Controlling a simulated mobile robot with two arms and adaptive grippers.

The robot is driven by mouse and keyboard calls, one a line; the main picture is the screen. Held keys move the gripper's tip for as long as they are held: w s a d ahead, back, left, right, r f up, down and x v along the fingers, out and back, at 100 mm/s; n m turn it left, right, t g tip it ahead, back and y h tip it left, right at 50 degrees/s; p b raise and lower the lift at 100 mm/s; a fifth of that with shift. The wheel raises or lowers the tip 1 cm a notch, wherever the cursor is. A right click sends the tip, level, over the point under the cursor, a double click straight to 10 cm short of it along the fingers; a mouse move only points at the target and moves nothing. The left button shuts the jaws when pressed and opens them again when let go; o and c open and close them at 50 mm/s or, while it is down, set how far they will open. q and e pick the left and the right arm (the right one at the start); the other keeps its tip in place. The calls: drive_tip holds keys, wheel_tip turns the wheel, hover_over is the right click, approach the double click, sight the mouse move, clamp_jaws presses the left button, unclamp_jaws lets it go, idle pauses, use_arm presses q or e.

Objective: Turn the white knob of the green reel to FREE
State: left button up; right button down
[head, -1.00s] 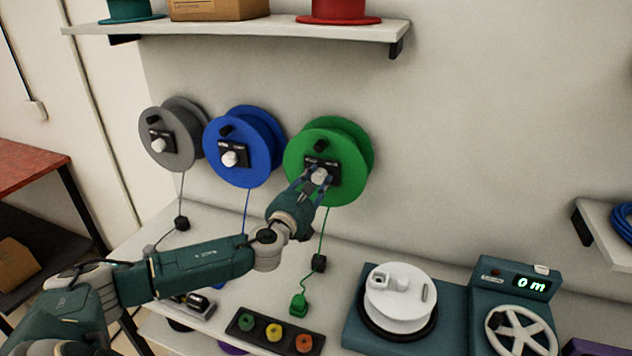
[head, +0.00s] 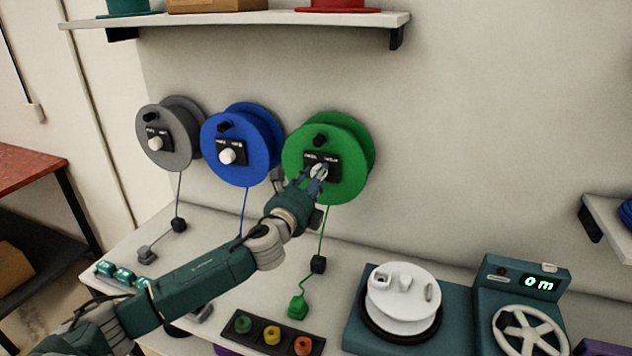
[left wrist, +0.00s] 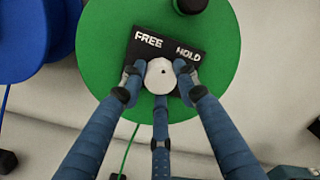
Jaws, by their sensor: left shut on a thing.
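The green reel (head: 306,135) is mounted on the wall, right of the blue and grey reels. Its black plate (head: 335,160) reads FREE at left and HOLD at right in the left wrist view (left wrist: 190,53). The white knob (left wrist: 160,74) sits below and between the two words; a small dark dot shows on its face. My left gripper (left wrist: 158,78) is shut on the knob, with a finger on each side and a third below. In the head view the left gripper (head: 318,173) hides most of the knob. My right gripper is not in view.
The blue reel (head: 262,155) hangs close to the left of my gripper, with the grey reel (head: 180,150) beyond it. Below are a green plug (head: 298,306), a button tray (head: 270,335) and a white drum (head: 402,305). A shelf (head: 240,30) runs above.

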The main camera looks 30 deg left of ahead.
use_arm(q)
drive_tip(key=n, duration=0.3)
drive_tip(key=shift+a+r+n+b, duration=0.2)
drive_tip(key=shift+r+n+b, duration=0.1)
drive_tip(key=shift+n+b, duration=0.1)
drive_tip(key=shift+f+n+y, duration=0.1)
drive_tip(key=shift+n+y, duration=0.2)
drive_tip(key=shift+n, duration=1.7)
drive_tip(key=o, duration=1.1)
drive_tip(key=shift+a, duration=0.1)
drive_tip(key=shift+o, duration=0.3)
drive_tip(key=shift+s+a+f, duration=0.1)
drive_tip(key=shift+s+f, duration=0.05)
drive_tip(key=shift+f, duration=0.05)
